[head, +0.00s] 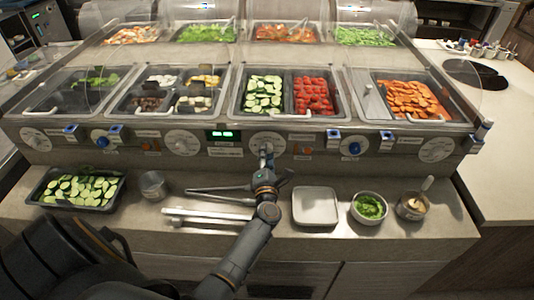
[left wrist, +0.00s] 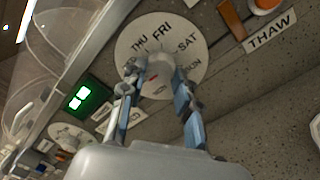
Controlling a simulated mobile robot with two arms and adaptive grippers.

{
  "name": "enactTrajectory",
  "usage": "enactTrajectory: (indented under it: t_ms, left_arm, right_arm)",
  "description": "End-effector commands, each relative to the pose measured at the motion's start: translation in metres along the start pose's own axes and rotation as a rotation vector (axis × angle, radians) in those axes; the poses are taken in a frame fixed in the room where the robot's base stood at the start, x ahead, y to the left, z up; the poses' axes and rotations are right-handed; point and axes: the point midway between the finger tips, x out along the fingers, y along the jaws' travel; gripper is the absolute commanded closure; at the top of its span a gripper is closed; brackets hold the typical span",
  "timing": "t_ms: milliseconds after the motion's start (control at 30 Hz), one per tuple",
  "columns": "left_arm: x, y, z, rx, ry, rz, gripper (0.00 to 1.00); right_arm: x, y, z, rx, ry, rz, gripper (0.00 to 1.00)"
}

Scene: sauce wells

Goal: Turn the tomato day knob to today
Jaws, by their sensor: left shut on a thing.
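The round white day dial (head: 268,139) is on the counter's front panel, below the well with the red tomatoes (head: 312,95). In the left wrist view the dial (left wrist: 193,30) shows THU, FRI and SAT, with SUN partly covered. Its grey knob (left wrist: 160,68) is in the middle. My left gripper (head: 266,153) reaches up to the dial in the head view. In the left wrist view the left gripper (left wrist: 158,76) is shut on the knob, one finger on each side. My right gripper is not in view.
A lit green display (head: 222,135) is left of the dial; its text is too small to read. A THAW label (left wrist: 271,31) is on the panel. A white tray (head: 316,222), a bowl of greens (head: 369,217) and a cucumber tray (head: 42,199) stand on the ledge below.

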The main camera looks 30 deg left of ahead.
Motion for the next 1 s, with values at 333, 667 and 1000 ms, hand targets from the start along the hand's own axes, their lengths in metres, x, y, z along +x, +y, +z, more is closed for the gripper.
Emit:
enactTrajectory:
  t_ms: [333, 667, 1000]
  left_arm:
    - [0.0, 0.001, 0.001, 0.324, -0.017, 0.001, 1.0]
    - [0.0, 0.0, 0.0, 0.568, -0.03, 0.003, 1.0]
    - [0.0, 0.0, 0.0, 0.69, -0.037, 0.005, 1.0]
  right_arm:
    - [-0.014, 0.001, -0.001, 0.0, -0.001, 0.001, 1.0]
    - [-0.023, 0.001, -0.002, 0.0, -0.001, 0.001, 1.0]
    - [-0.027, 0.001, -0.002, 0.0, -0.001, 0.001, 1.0]
